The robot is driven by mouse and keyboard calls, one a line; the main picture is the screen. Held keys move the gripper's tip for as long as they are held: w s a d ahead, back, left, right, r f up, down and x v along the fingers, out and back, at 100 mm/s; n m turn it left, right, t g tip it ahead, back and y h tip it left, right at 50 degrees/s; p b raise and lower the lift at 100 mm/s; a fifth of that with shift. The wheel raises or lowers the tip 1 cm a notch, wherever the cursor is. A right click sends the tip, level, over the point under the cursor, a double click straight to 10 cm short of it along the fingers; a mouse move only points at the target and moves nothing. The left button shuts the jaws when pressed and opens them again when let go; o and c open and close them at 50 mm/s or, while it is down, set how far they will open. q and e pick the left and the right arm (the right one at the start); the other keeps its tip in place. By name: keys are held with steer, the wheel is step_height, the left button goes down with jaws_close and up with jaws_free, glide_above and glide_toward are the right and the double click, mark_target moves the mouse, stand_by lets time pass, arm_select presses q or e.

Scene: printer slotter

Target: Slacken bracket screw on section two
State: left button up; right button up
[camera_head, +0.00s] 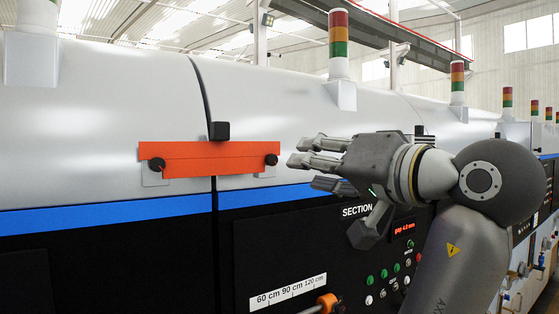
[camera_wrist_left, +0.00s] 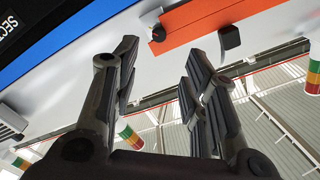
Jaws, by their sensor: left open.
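An orange bracket bar (camera_head: 215,158) spans the seam between two grey machine sections. A dark bracket screw knob (camera_head: 156,164) sits at its left end and another (camera_head: 271,160) at its right end. In the left wrist view the orange bar (camera_wrist_left: 205,18) and one knob (camera_wrist_left: 158,33) show at the top. My left gripper (camera_head: 305,172) is open and empty, just right of the right-hand knob and apart from it. In the left wrist view its two fingers (camera_wrist_left: 163,55) stand spread. My right gripper is not in view.
A black block (camera_head: 219,131) sits on the seam above the bar. Below are the section label (camera_head: 357,211), a lit gap display (camera_head: 403,230), several buttons (camera_head: 383,273), a ruler strip (camera_head: 288,292) and an orange handle (camera_head: 327,302). Signal lamps (camera_head: 339,45) stand on top.

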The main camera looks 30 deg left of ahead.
mark_target(274, 161)
arm_select(q)
steer(key=p+x, duration=0.4)
steer(key=x, duration=0.5)
steer(key=shift+r, duration=0.1)
steer(key=shift+p+x, duration=0.5)
steer(key=shift+x, duration=0.4)
steer(key=shift+d, duration=0.1)
steer(key=c, duration=0.7)
steer(key=shift+f, duration=0.2)
jaws_close()
